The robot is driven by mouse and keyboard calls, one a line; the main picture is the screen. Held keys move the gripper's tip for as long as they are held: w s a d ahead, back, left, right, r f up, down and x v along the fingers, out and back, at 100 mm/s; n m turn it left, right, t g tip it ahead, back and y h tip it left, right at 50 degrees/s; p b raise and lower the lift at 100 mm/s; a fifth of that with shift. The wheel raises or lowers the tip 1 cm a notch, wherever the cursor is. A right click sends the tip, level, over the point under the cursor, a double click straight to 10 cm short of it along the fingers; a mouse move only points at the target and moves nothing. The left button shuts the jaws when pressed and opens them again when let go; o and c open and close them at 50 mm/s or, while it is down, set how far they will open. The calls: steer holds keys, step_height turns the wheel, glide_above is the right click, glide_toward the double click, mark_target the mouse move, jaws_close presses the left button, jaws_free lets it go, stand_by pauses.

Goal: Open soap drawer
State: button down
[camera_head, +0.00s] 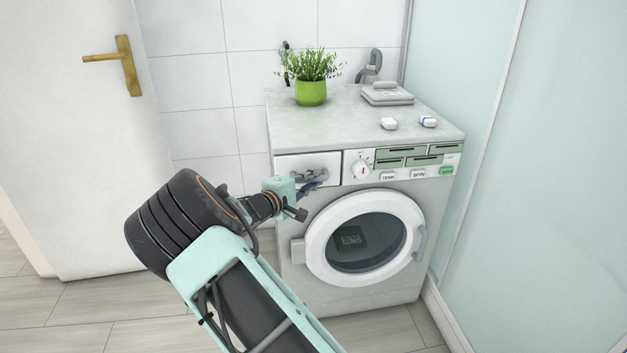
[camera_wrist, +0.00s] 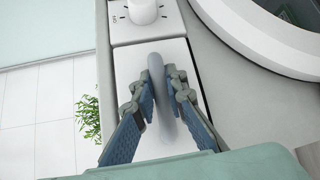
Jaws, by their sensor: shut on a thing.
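The soap drawer (camera_head: 292,168) is the white panel at the upper left of the washing machine front. It looks flush with the front, so it appears closed. My gripper (camera_head: 322,176) is at the drawer's right part. In the wrist view the drawer (camera_wrist: 127,68) has a grey curved handle (camera_wrist: 157,75). The two blue-padded fingers of my gripper (camera_wrist: 162,92) are on either side of this handle, shut on it. The washing machine (camera_head: 350,240) stands against the tiled wall with its round door shut.
The control knob (camera_head: 361,170) sits just right of the drawer. A green potted plant (camera_head: 311,92), folded grey cloths (camera_head: 387,94) and two small white items (camera_head: 389,123) are on top. A glass panel (camera_head: 560,170) stands close on the right. A white door (camera_head: 70,140) is at the left.

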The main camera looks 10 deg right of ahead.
steer(key=s+b, duration=0.1)
steer(key=s, duration=1.8)
steer(key=shift+b, duration=0.35)
steer(key=shift+f, duration=0.15)
steer(key=c, duration=1.9)
jaws_free()
steer(key=shift+c, duration=0.2)
steer(key=v, duration=1.2)
